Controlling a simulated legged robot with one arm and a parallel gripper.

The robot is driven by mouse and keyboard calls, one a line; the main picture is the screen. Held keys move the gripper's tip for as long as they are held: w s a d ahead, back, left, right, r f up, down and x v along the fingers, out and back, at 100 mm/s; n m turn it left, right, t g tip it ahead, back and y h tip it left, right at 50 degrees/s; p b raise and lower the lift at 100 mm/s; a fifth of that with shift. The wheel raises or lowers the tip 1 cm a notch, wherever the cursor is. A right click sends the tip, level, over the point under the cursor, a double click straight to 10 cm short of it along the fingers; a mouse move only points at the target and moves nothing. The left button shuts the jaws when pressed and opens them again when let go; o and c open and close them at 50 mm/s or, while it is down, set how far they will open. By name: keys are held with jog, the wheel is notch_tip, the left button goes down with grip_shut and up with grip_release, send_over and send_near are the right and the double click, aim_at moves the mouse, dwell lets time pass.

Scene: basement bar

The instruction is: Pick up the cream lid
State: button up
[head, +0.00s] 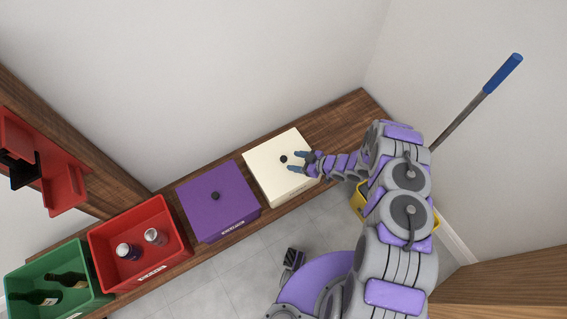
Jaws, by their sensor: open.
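The cream lid (270,150) lies on top of a box (291,187) on the wooden bench. It has a small dark knob (283,159) in its middle. My gripper (292,162) is open, with its fingertips near the right side of the knob. I cannot tell whether a finger touches the knob or the lid. My gripper and wrist cover part of the lid's right side.
A purple lidded box (208,211) stands left of the cream one. Further left are a red bin (128,216) with two cans and a green bin (45,262) with bottles. The bench (335,120) is bare behind and right of the cream lid. A yellow bucket (361,207) and a blue-handled pole (503,73) are at the right.

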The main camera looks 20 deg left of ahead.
aim_at(285, 159)
jog(key=x, duration=0.1)
jog(key=b+x, duration=0.1)
jog(key=x, duration=0.3)
jog(key=shift+a+r+b, duration=0.2)
jog(key=shift+r+b, duration=0.1)
jog(key=shift+b, duration=0.05)
jog(key=shift+d, duration=0.1)
grip_shut()
